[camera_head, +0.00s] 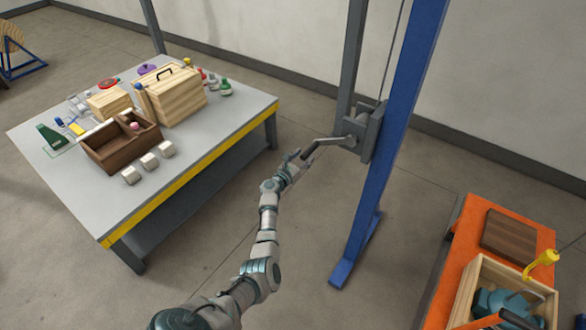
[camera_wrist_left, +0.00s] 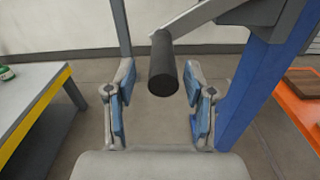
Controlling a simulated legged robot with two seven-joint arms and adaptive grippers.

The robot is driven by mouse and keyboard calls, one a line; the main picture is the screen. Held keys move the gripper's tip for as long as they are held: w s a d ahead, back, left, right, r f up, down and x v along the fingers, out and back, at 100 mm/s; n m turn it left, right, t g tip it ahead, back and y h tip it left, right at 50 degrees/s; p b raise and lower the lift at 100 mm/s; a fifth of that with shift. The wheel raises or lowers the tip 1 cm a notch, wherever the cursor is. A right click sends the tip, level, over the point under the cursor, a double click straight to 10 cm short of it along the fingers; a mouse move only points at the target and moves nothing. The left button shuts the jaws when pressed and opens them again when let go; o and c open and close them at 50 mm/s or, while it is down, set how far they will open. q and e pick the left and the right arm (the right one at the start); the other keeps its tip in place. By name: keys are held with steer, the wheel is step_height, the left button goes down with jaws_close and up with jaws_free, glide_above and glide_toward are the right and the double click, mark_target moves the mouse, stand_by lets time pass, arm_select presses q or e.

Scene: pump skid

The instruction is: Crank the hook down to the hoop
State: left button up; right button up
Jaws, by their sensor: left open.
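The crank's dark handle (camera_head: 309,150) sticks out to the left from a grey winch box (camera_head: 367,131) on the blue post (camera_head: 389,140). My left gripper (camera_head: 297,157) is at the handle's free end in the head view. In the left wrist view the black grip (camera_wrist_left: 163,64) lies between the two spread fingers of my left gripper (camera_wrist_left: 160,92), with gaps on both sides. The silver crank arm (camera_wrist_left: 198,16) runs up to the right from it. A cable (camera_head: 393,50) runs up from the winch. My right gripper is not in view.
A grey table (camera_head: 75,195) with a yellow edge stands at left, holding a dark wooden tray (camera_head: 105,160), wooden boxes and white cubes. An orange bench (camera_head: 455,255) with a wooden crate (camera_head: 467,293) is at lower right. The floor between is clear.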

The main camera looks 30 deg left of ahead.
arm_select(q)
steer(key=s, duration=0.9)
steer(key=shift+s+a, duration=0.15)
steer(key=shift+s, duration=0.15)
steer(key=shift+f, duration=0.1)
stand_by(0.7)
steer(key=s+d+f+m+g, duration=0.3)
steer(key=s+d+f+m, duration=0.25)
steer(key=f, duration=0.55)
steer(key=s+d+f+m+g+h, duration=0.1)
steer(key=s+d+f+m+g, duration=0.3)
steer(key=s+f+m, duration=0.5)
steer(key=s+d+f+m+g, duration=0.3)
steer(key=s+d+f+m, duration=0.15)
steer(key=f, duration=0.85)
steer(key=s+d+f+m+g, duration=0.2)
steer(key=s+f+m, duration=0.3)
steer(key=s, duration=0.5)
steer(key=s+d+f+m+g+y, duration=0.1)
steer(key=s+d+f+m+g, duration=0.1)
steer(key=s+f+m, duration=0.4)
steer(key=s+d+f+m+g, duration=0.2)
steer(key=s+f+m, duration=0.3)
steer(key=s, duration=1.1)
steer(key=shift+d+f+m+g, duration=0.15)
steer(key=shift+d+m+g, duration=0.15)
steer(key=shift+d+m, duration=0.7)
steer(key=shift+a, duration=0.15)
